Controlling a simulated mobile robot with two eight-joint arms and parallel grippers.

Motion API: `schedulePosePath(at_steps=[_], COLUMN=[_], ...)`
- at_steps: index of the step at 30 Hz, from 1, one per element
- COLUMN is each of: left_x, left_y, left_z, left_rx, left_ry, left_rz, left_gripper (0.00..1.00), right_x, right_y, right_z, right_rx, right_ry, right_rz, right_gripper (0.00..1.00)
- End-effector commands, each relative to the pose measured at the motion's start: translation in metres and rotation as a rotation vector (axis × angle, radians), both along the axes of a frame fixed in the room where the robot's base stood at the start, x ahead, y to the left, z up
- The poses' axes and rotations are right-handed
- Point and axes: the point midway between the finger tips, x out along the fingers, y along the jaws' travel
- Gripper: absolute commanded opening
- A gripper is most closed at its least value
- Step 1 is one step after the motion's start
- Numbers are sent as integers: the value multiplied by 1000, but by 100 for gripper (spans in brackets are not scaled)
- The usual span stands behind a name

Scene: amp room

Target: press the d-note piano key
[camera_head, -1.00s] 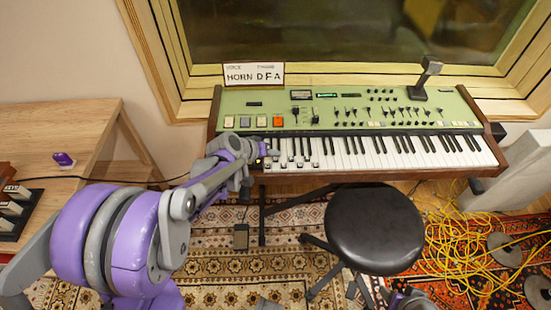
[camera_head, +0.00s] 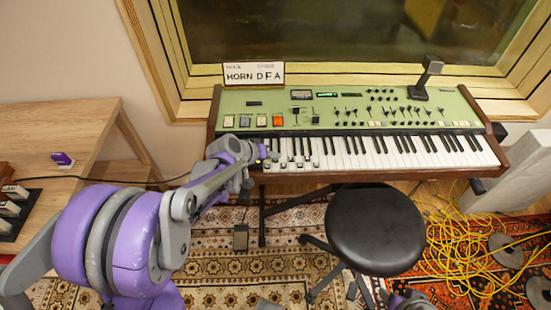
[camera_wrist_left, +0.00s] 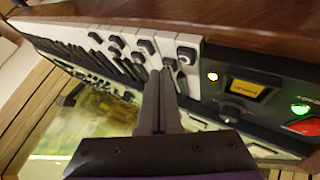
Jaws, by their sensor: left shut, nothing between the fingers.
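The keyboard's white keys (camera_head: 420,159) run along the front of a green-panelled synthesizer (camera_head: 345,106). Several keys at the left end carry small dark markers (camera_head: 308,166); their letters are too small to read, so I cannot tell which key is D. My left gripper (camera_head: 262,155) is shut and empty at this left end. In the left wrist view its closed dark fingers (camera_wrist_left: 161,82) point at the marked white keys (camera_wrist_left: 188,80), overlapping them in the picture; whether they touch a key is unclear. Part of my right arm shows at the bottom edge; its jaws cannot be made out.
A sign reading "HORN D F A" (camera_head: 253,74) stands behind the synthesizer. A black round stool (camera_head: 375,228) stands in front. Yellow cables (camera_head: 465,240) lie on the rug at right. A wooden table (camera_head: 60,135) is at left. Lit controls (camera_wrist_left: 300,108) flank the keys.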

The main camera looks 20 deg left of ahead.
Motion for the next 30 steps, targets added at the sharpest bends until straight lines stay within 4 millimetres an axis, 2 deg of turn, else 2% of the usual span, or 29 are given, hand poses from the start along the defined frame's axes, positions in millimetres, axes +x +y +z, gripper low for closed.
schedulePosePath(at_steps=[20,30], left_x=[0,0], left_y=[0,0], left_z=[-9,-7], left_rx=[0,0], left_ry=[0,0], left_rz=[0,0], left_gripper=[0,0], right_x=[0,0], right_y=[0,0], right_z=[-7,-5], right_rx=[0,0], right_ry=[2,2], right_rz=[0,0], right_gripper=[57,57])
